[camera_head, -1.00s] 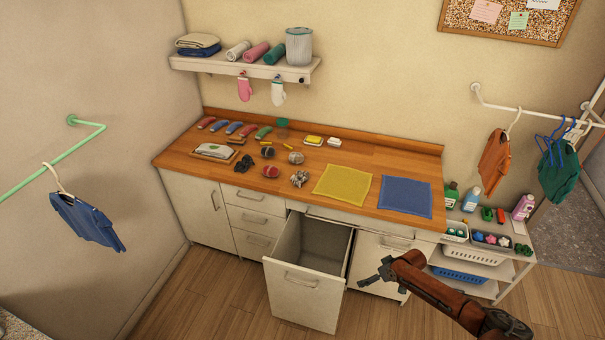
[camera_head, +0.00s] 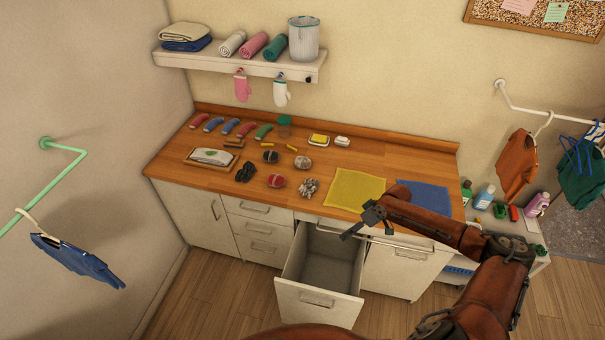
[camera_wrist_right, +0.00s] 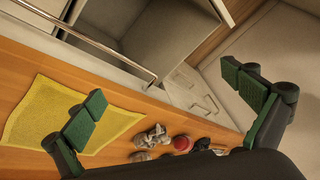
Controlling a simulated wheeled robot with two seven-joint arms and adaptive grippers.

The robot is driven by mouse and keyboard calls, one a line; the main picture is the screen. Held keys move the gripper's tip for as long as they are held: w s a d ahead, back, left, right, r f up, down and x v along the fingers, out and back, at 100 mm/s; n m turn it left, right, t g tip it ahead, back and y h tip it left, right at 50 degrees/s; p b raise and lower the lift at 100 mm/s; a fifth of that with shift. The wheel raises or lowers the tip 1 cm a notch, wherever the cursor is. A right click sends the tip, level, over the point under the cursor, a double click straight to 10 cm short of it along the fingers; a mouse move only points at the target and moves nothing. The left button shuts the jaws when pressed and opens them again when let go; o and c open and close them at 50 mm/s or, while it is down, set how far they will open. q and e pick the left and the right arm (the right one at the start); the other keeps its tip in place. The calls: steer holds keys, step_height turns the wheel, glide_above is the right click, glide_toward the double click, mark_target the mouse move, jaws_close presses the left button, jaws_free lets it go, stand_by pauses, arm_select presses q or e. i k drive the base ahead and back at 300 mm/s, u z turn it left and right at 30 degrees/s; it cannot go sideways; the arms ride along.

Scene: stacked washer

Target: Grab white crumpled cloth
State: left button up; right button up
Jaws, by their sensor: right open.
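A small crumpled grey-white cloth (camera_head: 309,188) lies near the front edge of the wooden counter, left of the flat yellow cloth. It also shows in the right wrist view (camera_wrist_right: 152,136), low between the fingers. My right gripper (camera_head: 360,222) is open and empty. It hangs over the counter's front edge and the open drawer, to the right of the crumpled cloth and apart from it. In the right wrist view its two green-padded fingers (camera_wrist_right: 165,92) are spread wide. My left gripper is not in view.
The open drawer (camera_head: 318,305) juts out below the counter (camera_head: 215,175). A yellow cloth (camera_head: 355,190) and blue cloth (camera_head: 425,197) lie flat to the right. A red ball (camera_head: 277,181), a dark crumpled item (camera_head: 246,172) and a grey ball (camera_head: 303,162) lie close by.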

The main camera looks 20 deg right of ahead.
mark_target(309, 185)
steer(key=i, duration=1.1)
